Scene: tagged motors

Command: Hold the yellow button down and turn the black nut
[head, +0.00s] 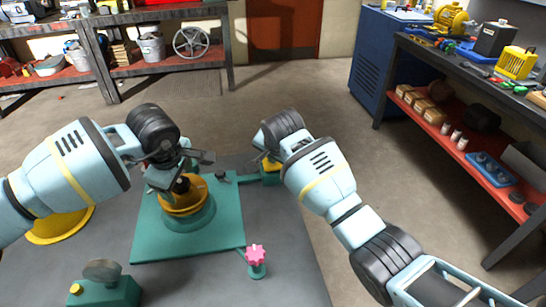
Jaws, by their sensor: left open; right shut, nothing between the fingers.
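The black nut (181,187) sits at the centre of an orange round housing (184,203) on a green base plate (227,213). My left gripper (180,172) is open just above the nut, with its fingers around or over it; contact cannot be made out. A yellow part (271,165), likely the yellow button, shows on a small green block at the plate's far right corner. My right gripper (266,148) is shut and empty right over that part. My own wrist hides most of its fingers, so whether it presses down cannot be told.
A pink knob (256,254) stands on a green post at the plate's near right. A green box (104,291) with a grey disc and small yellow knob is at front left. A yellow disc (58,229) lies left. A workbench (460,66) stands right.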

